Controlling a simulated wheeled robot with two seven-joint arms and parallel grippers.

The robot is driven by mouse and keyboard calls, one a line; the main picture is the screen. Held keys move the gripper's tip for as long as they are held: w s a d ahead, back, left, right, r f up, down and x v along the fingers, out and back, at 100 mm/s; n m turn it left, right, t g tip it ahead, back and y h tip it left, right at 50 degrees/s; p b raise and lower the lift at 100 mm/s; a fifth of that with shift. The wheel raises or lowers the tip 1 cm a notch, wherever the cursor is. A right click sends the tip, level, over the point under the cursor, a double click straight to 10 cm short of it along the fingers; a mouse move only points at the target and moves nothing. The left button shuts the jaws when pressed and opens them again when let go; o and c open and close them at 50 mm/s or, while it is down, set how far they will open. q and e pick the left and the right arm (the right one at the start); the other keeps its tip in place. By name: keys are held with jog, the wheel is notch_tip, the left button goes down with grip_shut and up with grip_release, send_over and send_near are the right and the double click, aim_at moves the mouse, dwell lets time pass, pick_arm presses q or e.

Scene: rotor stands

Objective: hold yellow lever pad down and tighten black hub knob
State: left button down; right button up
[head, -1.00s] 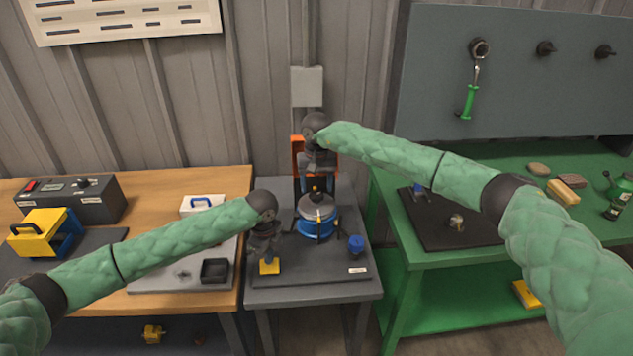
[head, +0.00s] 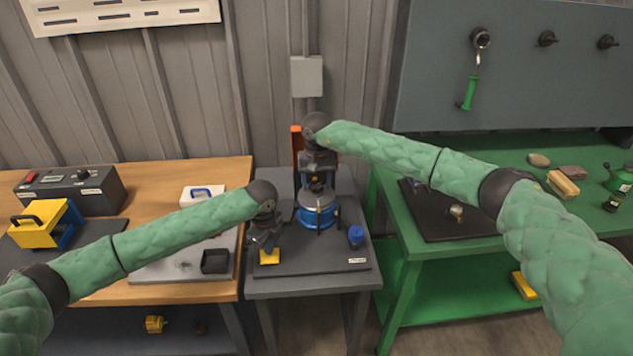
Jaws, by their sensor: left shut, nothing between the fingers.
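The yellow lever pad (head: 269,258) sits at the front left of the dark base plate on the middle bench. My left gripper (head: 266,246) is shut and points down onto the pad; its tips seem to touch it, covering the pad's rear part. The blue rotor stand (head: 318,217) with its grey top stands on the same plate. My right gripper (head: 318,184) points down at the top centre of the stand, where the black hub knob is; the gripper hides the knob. I cannot tell whether its fingers are open or around the knob.
A blue knob-like part (head: 356,236) stands right of the rotor stand. An orange upright (head: 297,160) rises behind. A wooden bench (head: 150,172) with a black tray (head: 215,261) is on the left, a green bench (head: 450,150) on the right.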

jog(key=c, duration=0.6)
jog(key=m, duration=1.2)
jog(key=shift+m, duration=0.3)
jog(key=o, duration=0.8)
jog(key=n, duration=1.2)
jog(key=shift+n, duration=0.3)
